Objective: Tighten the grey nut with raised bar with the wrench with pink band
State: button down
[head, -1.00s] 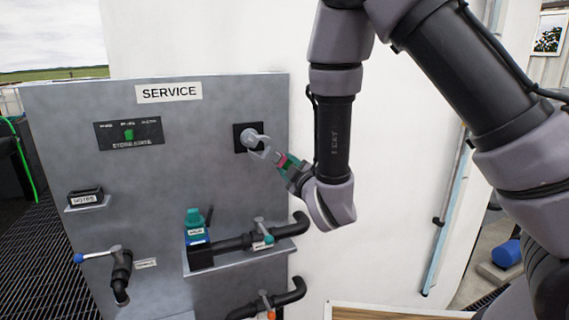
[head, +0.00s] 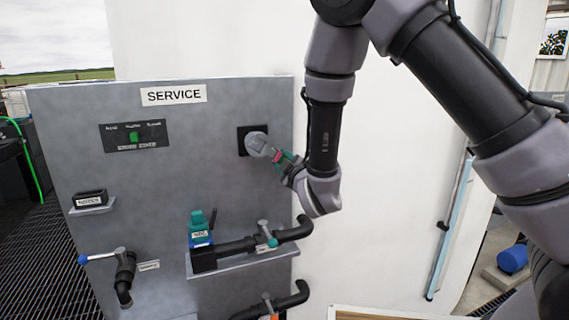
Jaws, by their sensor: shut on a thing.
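The grey nut (head: 254,140) sits on a black square plate (head: 243,134) at the upper right of the grey panel. Its raised bar cannot be made out. My gripper (head: 287,163) is just right of and below the nut, shut on the wrench with the pink band (head: 277,156). The wrench points up and left, and its grey head overlaps the nut in the picture. I cannot tell whether the head is seated around the nut or only in front of it. The gripper's fingers hide the rest of the handle.
The SERVICE panel (head: 90,160) also bears a small display (head: 134,135), a blue-handled lever (head: 98,257), and a shelf (head: 235,261) with a teal-topped valve (head: 199,228) and black pipes (head: 292,232) below my gripper. A white wall stands to the right.

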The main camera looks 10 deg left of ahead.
jog(key=shift+w+a, duration=0.3)
jog(key=shift+w, duration=0.3)
jog(key=shift+s+a+f+m, duration=0.25)
jog(key=shift+a+f+m, duration=0.3)
jog(key=shift+m, duration=0.45)
jog(key=m, duration=0.1)
jog(key=a+f+m, duration=0.1)
jog(key=shift+s+a+f+m, duration=0.1)
jog(key=shift+s+m, duration=0.2)
jog(key=shift+s, duration=0.1)
jog(key=a+m, duration=0.1)
jog(key=s+m, duration=0.1)
jog(key=m, duration=0.1)
jog(key=shift+a+f, duration=0.4)
jog(key=s+a+m, duration=0.1)
jog(key=m, duration=0.1)
jog(key=a+m, duration=0.1)
jog(key=m, duration=0.1)
jog(key=shift+s+a+f, duration=0.1)
jog(key=shift+s+a, duration=0.15)
jog(key=shift+s, duration=0.1)
jog(key=v, duration=0.7)
jog(key=shift+w+d, duration=0.1)
